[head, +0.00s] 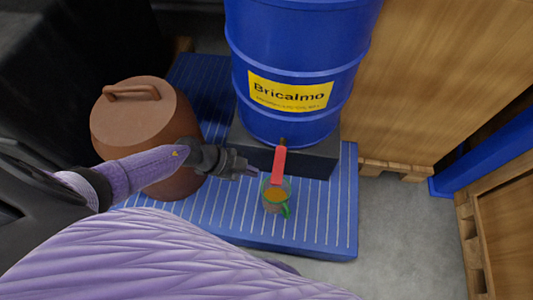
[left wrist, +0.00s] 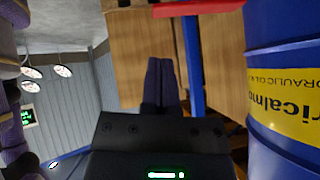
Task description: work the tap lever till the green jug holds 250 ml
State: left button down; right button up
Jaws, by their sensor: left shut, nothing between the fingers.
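The green-handled jug (head: 276,196) is see-through and stands upright on the blue ribbed platform below the tap, with amber liquid inside. I cannot read its level. The red tap lever (head: 279,163) sticks out from the foot of the blue drum (head: 298,60), over the jug's back rim. My left gripper (head: 254,172) is shut and empty, just left of the lever, with a small gap. In the left wrist view its fingers (left wrist: 161,85) are together, and a red bar, probably the lever (left wrist: 197,8), crosses the top. The tap's spout is hidden. My right gripper is not in view.
A brown lidded pot (head: 145,120) stands left, behind my left forearm. The blue platform (head: 325,225) has bare room around the jug. A dark block (head: 320,163) carries the drum. A wooden crate (head: 450,70) and a blue post (head: 485,150) stand right, past grey floor.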

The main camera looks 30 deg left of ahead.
pick_arm(q)
jog(key=v, duration=0.3)
jog(key=shift+p, duration=0.35)
jog(key=shift+d, duration=0.1)
dwell(0.4)
jog(key=shift+f, duration=0.15)
